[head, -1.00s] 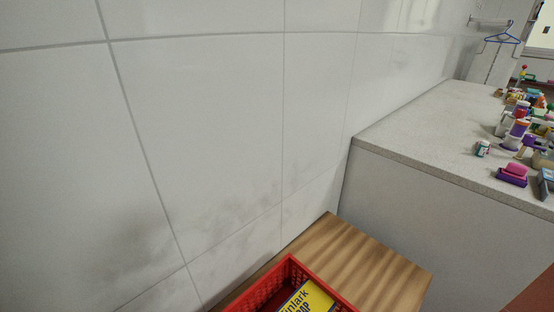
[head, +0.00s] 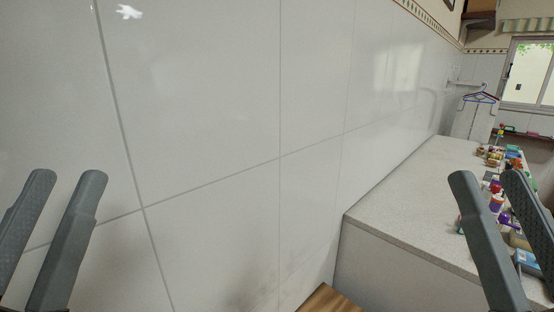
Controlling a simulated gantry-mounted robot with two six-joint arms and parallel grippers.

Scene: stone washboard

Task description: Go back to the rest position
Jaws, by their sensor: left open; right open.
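My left gripper (head: 67,180) is at the lower left of the head view, pointing up in front of the white tiled wall. Its two grey fingers are apart, with nothing between them. My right gripper (head: 487,180) is at the lower right, in front of the stone counter. Its two fingers are apart and it seems empty. It hides part of the items on the counter.
A stone counter (head: 400,205) runs along the white tiled wall (head: 220,110). Several bottles and small items (head: 497,198) stand at its right side. A wooden surface (head: 328,299) shows at the bottom edge. A blue hanger (head: 480,97) hangs at the back, near a window (head: 528,75).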

